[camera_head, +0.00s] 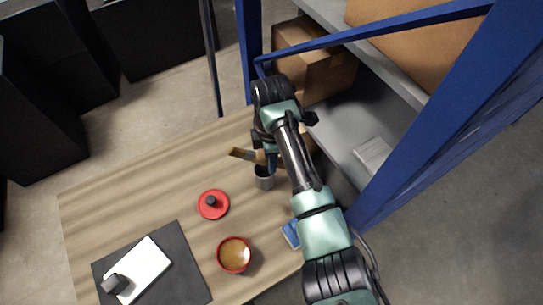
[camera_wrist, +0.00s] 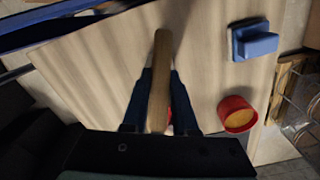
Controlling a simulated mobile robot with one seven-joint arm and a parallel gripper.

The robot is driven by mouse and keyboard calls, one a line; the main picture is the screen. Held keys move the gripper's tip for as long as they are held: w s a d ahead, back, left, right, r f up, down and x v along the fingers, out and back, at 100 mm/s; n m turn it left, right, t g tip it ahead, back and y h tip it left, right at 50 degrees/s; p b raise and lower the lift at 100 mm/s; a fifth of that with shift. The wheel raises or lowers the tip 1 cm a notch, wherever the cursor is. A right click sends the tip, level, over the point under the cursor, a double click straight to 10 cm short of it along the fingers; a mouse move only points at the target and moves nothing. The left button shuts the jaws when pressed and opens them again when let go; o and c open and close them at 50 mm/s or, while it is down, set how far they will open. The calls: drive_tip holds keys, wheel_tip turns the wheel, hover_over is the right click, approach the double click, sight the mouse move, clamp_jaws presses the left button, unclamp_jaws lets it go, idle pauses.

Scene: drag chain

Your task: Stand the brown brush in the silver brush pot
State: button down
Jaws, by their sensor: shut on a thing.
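The brown brush (camera_head: 243,154) is held by my gripper (camera_head: 271,158), which is shut on it. In the head view the brush lies about level, its bristle end pointing left. In the wrist view the brush (camera_wrist: 161,60) runs lengthwise between my two dark fingers (camera_wrist: 158,100). The silver brush pot (camera_head: 264,181) stands on the table just below the gripper in the head view. My gripper partly covers the pot's top, and I cannot tell how far above it the brush is. The pot is not clearly seen in the wrist view.
A red lid with a dark knob (camera_head: 213,204) and a red bowl (camera_head: 234,255) stand near the pot. A blue object (camera_head: 290,233) lies at the table's right edge. A dark mat (camera_head: 193,270) holds white paper. Blue shelving (camera_head: 405,150) borders the right. The table's upper left is clear.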

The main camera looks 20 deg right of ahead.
drive_tip(key=shift+f+b, duration=0.3)
drive_tip(key=shift+f, duration=0.3)
drive_tip(key=c, duration=0.7)
unclamp_jaws()
wheel_tip(320, 180, up, 12)
drive_tip(key=shift+r+p, duration=0.1)
drive_tip(key=shift+p, duration=0.4)
drive_tip(key=shift+r+p, duration=0.45)
drive_tip(key=shift+r, duration=0.15)
drive_tip(key=shift+a, duration=0.1)
